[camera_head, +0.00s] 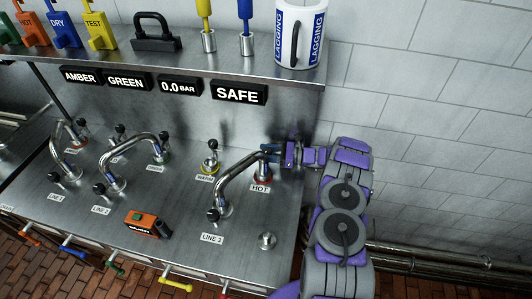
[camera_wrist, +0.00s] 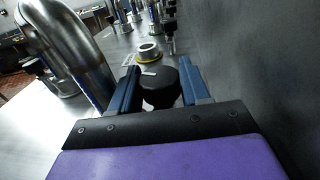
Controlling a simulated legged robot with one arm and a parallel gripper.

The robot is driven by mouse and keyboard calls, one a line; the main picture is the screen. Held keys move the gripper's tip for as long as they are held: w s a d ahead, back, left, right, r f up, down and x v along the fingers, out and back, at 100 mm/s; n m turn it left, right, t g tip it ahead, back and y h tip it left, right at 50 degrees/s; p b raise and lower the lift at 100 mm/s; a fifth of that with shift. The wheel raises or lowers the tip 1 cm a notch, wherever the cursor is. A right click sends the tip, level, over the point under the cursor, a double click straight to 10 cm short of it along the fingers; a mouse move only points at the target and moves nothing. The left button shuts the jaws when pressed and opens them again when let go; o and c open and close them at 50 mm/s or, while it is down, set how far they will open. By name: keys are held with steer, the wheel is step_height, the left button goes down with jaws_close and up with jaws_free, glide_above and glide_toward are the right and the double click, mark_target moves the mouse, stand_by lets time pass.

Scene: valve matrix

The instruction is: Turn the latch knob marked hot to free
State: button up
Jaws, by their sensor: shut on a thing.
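The latch knob marked hot (camera_head: 263,172) stands on the steel bench top at the right end of the line 3 pipe. It has a red ring at its base, with the HOT label (camera_head: 261,188) in front. My gripper (camera_head: 270,152) reaches it from the right and hides its top. In the wrist view the black knob (camera_wrist: 159,88) sits between the two blue fingers of my gripper (camera_wrist: 161,84), which are shut on it. A short white mark shows on the knob's top. Where the free position lies cannot be seen.
The bent line 3 pipe (camera_head: 236,177) runs close left of my gripper. An orange device (camera_head: 146,224) lies at the front. A shelf (camera_head: 290,87) with a LAGGING mug (camera_head: 300,35) overhangs behind. A tiled wall is at right.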

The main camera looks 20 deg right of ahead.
steer(key=shift+w+d+r, duration=0.15)
steer(key=shift+r, duration=0.15)
steer(key=o, duration=0.7)
steer(key=shift+c, duration=0.2)
steer(key=shift+f, duration=0.1)
steer(key=shift+s+d, duration=0.1)
steer(key=shift+s, duration=0.1)
steer(key=shift+f, duration=0.2)
steer(key=shift+m+t+h, duration=0.4)
steer(key=shift+t, duration=0.1)
